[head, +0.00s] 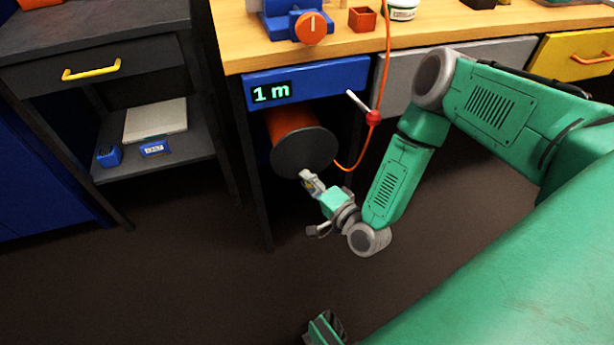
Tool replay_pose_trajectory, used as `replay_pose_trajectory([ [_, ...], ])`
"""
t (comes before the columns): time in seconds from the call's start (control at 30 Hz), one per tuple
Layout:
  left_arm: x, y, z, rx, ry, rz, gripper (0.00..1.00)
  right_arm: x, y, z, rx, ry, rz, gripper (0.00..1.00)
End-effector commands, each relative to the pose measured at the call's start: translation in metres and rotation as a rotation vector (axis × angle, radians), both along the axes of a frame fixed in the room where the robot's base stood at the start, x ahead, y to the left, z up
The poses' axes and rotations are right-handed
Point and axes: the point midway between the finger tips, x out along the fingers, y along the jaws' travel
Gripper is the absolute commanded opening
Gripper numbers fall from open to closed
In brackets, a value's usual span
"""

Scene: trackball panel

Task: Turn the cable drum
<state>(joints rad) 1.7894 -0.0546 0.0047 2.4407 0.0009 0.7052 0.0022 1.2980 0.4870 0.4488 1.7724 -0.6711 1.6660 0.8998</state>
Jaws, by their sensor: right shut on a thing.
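The cable drum (303,153) hangs under the wooden bench, with a dark grey round end disc facing out and an orange winding behind it. My right gripper (310,182) is at the lower front of the disc, shut on a small part of the drum there. The fingers mostly hide that part. A display (271,93) above the drum reads "1 m".
A blue device with an orange knob (311,27), a small red box (362,19) and a white jar (402,10) stand on the bench (455,25). A dark cabinet (35,50) with a yellow handle is at left. The floor before the drum is clear.

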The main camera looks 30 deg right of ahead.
Motion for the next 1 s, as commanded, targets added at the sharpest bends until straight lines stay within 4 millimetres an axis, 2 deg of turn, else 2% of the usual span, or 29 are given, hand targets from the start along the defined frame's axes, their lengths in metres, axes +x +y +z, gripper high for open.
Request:
replay_pose_trajectory([
  [0.03,0.000,0.000,-0.006,0.000,0.000,0.000,0.00,-0.007,0.001,-0.008,0.037,0.008,0.001,0.00],
  [0.4,0.000,0.000,-0.021,0.000,0.000,0.000,0.00,-0.011,0.011,-0.004,0.254,-0.044,0.004,0.00],
  [1.0,0.000,0.000,-0.026,0.000,0.001,0.000,0.00,-0.011,0.015,-0.002,0.322,-0.059,0.005,0.00],
])
